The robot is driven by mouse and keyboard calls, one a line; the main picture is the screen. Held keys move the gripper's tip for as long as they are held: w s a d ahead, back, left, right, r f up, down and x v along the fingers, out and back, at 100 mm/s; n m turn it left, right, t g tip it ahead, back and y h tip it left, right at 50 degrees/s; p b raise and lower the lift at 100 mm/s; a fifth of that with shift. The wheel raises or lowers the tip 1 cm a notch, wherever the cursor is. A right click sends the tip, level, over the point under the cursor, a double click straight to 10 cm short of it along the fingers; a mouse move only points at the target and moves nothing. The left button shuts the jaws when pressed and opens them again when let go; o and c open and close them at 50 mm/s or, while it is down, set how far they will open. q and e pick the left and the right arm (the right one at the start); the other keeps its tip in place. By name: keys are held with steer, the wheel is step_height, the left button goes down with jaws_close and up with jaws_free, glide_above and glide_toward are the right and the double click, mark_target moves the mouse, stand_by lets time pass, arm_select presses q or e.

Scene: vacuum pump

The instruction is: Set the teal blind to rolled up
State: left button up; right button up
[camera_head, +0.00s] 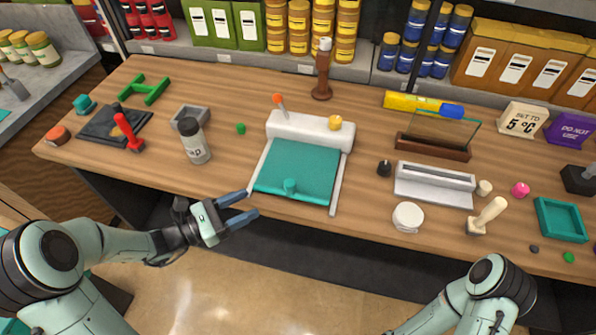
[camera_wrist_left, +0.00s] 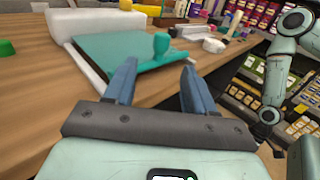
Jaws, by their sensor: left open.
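The teal blind (camera_head: 302,168) lies spread out flat between two light rails, running from a white housing (camera_head: 300,129) at its back toward the table's front edge. A teal knob (camera_head: 289,186) stands near the blind's front end; in the left wrist view the knob (camera_wrist_left: 161,46) shows just beyond my fingers. My left gripper (camera_head: 251,205) is open and empty at the table's front edge, left of and in front of the blind, apart from it. It also shows in the left wrist view (camera_wrist_left: 157,77). My right arm shows at the lower right; its gripper is out of frame.
An orange knob (camera_head: 278,99) on a lever and a yellow knob (camera_head: 335,122) sit on the housing. A shaker (camera_head: 194,143) and a grey box (camera_head: 190,117) stand left of the blind. A white round lid (camera_head: 408,216) and a white slotted block (camera_head: 434,185) lie to the right.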

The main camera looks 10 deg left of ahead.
mark_target(290, 185)
arm_select(q)
steer(key=x, duration=1.3)
steer(key=shift+s+p, duration=0.1)
steer(key=shift+p, duration=0.3)
arm_select(e)
steer(key=shift+r, duration=0.45)
